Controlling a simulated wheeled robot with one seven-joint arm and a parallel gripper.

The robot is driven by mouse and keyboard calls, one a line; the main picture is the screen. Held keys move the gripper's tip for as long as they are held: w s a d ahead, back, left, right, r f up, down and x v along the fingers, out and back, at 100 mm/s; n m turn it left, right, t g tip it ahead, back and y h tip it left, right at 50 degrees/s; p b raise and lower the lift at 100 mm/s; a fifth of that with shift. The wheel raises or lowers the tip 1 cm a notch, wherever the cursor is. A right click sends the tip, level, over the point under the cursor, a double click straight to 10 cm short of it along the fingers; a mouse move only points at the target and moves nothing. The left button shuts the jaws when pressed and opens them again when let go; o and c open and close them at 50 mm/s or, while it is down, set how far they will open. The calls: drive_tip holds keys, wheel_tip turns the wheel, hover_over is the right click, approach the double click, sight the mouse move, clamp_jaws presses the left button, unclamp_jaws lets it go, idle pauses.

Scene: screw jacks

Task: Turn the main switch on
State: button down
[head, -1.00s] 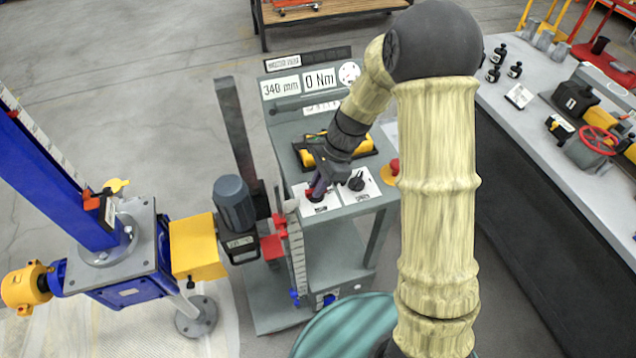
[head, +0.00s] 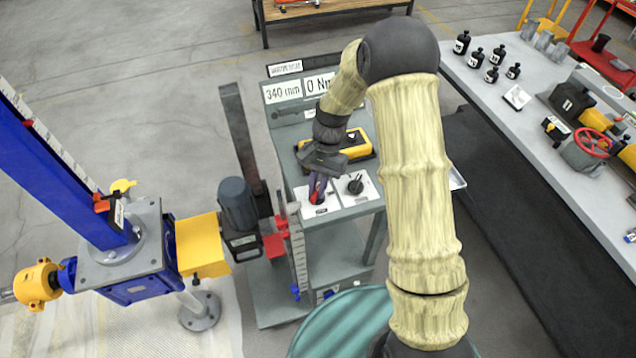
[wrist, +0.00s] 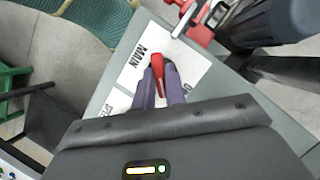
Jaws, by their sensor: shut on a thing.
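The main switch is a red handle (wrist: 162,78) on a white plate lettered MAIN (wrist: 137,58), on the sloping top of the grey console. In the wrist view the red handle stands between the two purple fingers of my gripper (wrist: 160,88), which is shut on it. In the head view my gripper (head: 317,188) reaches down to the white plate (head: 322,207) at the console's front left, and the red handle shows only in part between the fingers. Its exact turn angle is hard to tell.
A black selector knob (head: 355,185) on its own white plate is close to the right of my gripper. A yellow handheld device (head: 358,146) lies behind. The motor and red jack parts (head: 275,240) stand close at left. A workbench (head: 470,80) is at right.

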drive_tip(key=n+h, duration=0.1)
drive_tip(key=n, duration=0.3)
drive_tip(key=shift+w+a+r+n+h+p, duration=0.1)
drive_tip(key=shift+w+a+n+h+p, duration=0.05)
drive_tip(key=shift+n+h+p, duration=0.2)
drive_tip(key=n+h, duration=0.1)
drive_tip(key=n, duration=0.3)
drive_tip(key=shift+a+h, duration=0.1)
drive_tip(key=shift+h, duration=0.25)
drive_tip(key=c, duration=1.4)
unclamp_jaws()
drive_tip(key=shift+c, duration=0.2)
drive_tip(key=b+v, duration=0.2)
drive_tip(key=v, duration=1.5)
drive_tip(key=shift+w+b, duration=0.25)
drive_tip(key=shift+b, duration=0.15)
